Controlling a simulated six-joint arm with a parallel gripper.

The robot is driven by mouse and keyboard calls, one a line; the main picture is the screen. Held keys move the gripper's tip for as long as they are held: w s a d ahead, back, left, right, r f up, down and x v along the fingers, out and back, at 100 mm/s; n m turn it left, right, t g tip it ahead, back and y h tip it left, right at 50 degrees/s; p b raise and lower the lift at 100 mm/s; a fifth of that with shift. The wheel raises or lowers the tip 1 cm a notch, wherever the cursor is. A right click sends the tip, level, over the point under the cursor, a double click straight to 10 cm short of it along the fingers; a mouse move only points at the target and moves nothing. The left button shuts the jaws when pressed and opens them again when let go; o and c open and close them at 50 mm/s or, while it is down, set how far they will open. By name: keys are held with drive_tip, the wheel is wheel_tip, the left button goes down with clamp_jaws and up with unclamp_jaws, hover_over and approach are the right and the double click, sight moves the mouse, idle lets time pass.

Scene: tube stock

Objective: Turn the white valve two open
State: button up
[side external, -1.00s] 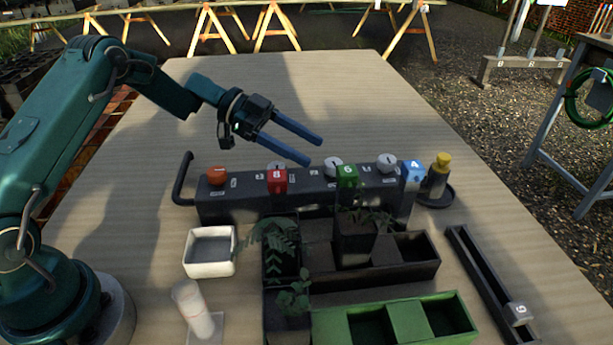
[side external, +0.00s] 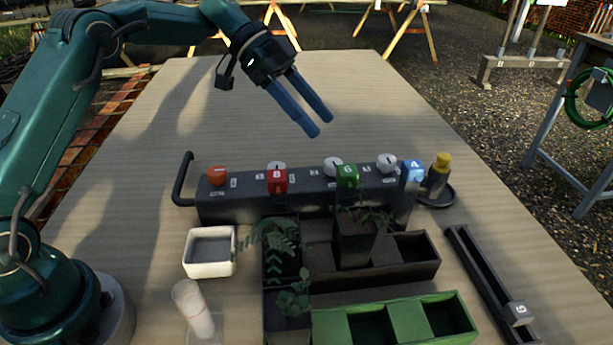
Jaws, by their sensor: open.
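A dark grey manifold block (side external: 235,207) stands across the table. On its top are three round white valve knobs: a left one (side external: 277,166), a middle one (side external: 333,167) and a right one (side external: 387,162). Each seems to carry a dark mark. The small labels beside them are too small to read, so I cannot tell which is valve two. An orange knob (side external: 216,175) sits at the block's left end. My gripper (side external: 319,124) is open and empty, its blue fingers slanting down to the right. It appears above and behind the middle white knob, apart from it.
Planters with seedlings, a white tray (side external: 186,262) and a dark rail (side external: 480,270) lie in front. The table behind is clear.

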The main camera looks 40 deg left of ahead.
sight(335, 162)
drive_tip(key=shift+w+d+f+n+t+y, duration=0.1)
drive_tip(key=shift+w+f+n+t+y, duration=0.15)
drive_tip(key=shift+f+n+y, duration=0.6)
drive_tip(key=shift+w+d+f+n+t+y, duration=0.15)
drive_tip(key=shift+w+f+n+y, duration=0.3)
drive_tip(key=shift+y, duration=0.7)
drive_tip(key=shift+w+d+f+n+t+y, duration=0.1)
drive_tip(key=shift+w+f+n+t+y, duration=0.15)
drive_tip(key=shift+f+n+y, duration=0.6)
drive_tip(key=shift+x, duration=2.35)
drive_tip(key=shift+y, duration=0.25)
clamp_jaws()
